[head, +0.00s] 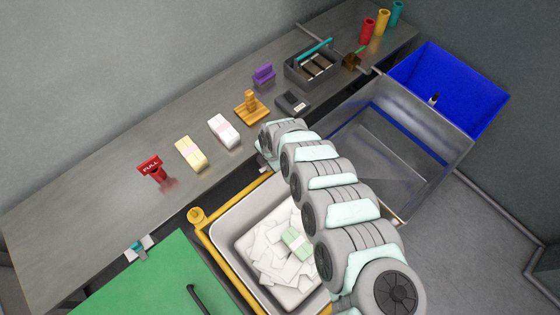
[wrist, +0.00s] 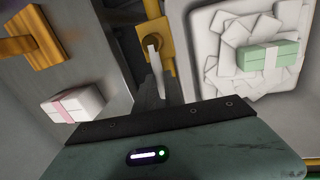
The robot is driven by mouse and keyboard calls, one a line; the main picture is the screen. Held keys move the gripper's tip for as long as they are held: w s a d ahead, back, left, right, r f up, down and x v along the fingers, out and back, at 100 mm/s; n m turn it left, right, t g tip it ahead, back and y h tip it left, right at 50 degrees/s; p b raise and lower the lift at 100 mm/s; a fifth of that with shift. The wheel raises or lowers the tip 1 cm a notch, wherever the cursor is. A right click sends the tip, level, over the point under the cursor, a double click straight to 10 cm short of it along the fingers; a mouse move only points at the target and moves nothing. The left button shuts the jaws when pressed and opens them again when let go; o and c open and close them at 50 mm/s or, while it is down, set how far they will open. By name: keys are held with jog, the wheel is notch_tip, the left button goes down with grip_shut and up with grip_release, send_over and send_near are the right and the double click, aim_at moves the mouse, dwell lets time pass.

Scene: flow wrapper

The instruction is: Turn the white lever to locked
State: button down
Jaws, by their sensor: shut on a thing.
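The white lever (wrist: 154,60) stands out from a yellow bracket (wrist: 155,30) at the top middle of the wrist view. Its near end runs down between the dark fingers of my gripper (wrist: 158,92). The gripper is shut on the lever there; the fingertips are partly hidden by the gripper body. In the head view my arm covers the lever and the gripper, so neither can be made out. No lock marking can be read.
On the counter (head: 95,215) stand a pink-banded bundle (head: 224,131), a yellow bundle (head: 191,153) and a wooden stamp (head: 252,107). A blue bin (head: 470,75) stands far right.

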dwell(0.3)
jog(key=c, duration=1.4)
grip_release()
jog(key=shift+c, duration=0.2)
notch_tip(320, 180, up, 11)
jog(key=s+d+p, duration=0.1)
jog(key=p, duration=0.4)
jog(key=shift+s+d+f+p, duration=0.15)
jog(key=shift+s+f+p, duration=0.05)
jog(key=shift+s+p, duration=0.15)
